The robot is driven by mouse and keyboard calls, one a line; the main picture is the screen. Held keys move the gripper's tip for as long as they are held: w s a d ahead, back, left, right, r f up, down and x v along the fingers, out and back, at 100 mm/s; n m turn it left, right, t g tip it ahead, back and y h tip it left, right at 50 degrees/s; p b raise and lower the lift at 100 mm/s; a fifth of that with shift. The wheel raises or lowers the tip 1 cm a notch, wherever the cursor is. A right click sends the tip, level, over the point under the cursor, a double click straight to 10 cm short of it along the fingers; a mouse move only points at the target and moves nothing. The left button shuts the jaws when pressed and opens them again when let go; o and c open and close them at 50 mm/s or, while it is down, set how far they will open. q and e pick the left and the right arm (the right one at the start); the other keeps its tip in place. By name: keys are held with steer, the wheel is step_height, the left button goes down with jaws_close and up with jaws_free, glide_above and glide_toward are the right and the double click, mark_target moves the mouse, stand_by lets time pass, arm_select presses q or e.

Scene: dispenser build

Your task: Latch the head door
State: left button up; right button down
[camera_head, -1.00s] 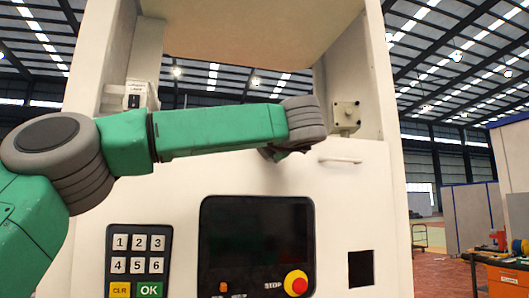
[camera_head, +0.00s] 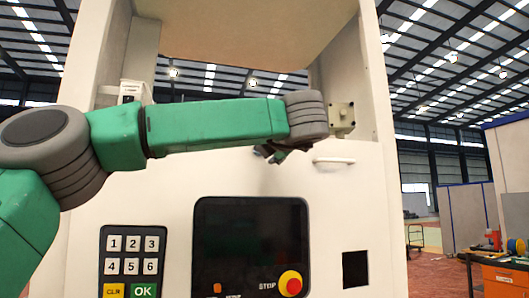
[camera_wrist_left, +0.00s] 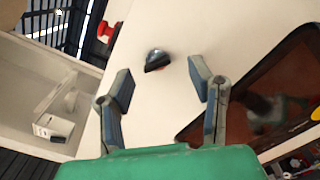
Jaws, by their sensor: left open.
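The head door appears to be the cream front panel (camera_head: 350,205) of the tall machine, with a pale bar handle (camera_head: 333,160) at its upper right. My left gripper (camera_head: 270,153) is just left of the handle, partly hidden under my grey wrist. In the left wrist view my left gripper (camera_wrist_left: 162,82) is open and empty, its fingers spread before the cream panel. A small dark, shiny round knob (camera_wrist_left: 157,60), possibly the latch, sits on the panel just beyond the gap between the fingertips. It looks apart from both fingers. My right gripper is not in view.
Below are a dark screen (camera_head: 250,240), a keypad (camera_head: 130,262), a red stop button (camera_head: 290,283) and a square opening (camera_head: 355,268). A grey box (camera_head: 342,118) is on the right post. A red part (camera_wrist_left: 106,32) shows in the left wrist view.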

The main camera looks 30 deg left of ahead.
arm_select(q)
steer(key=v, duration=1)
steer(key=shift+w+d, duration=0.25)
steer(key=shift+w, duration=0.05)
steer(key=shift+a, duration=0.1)
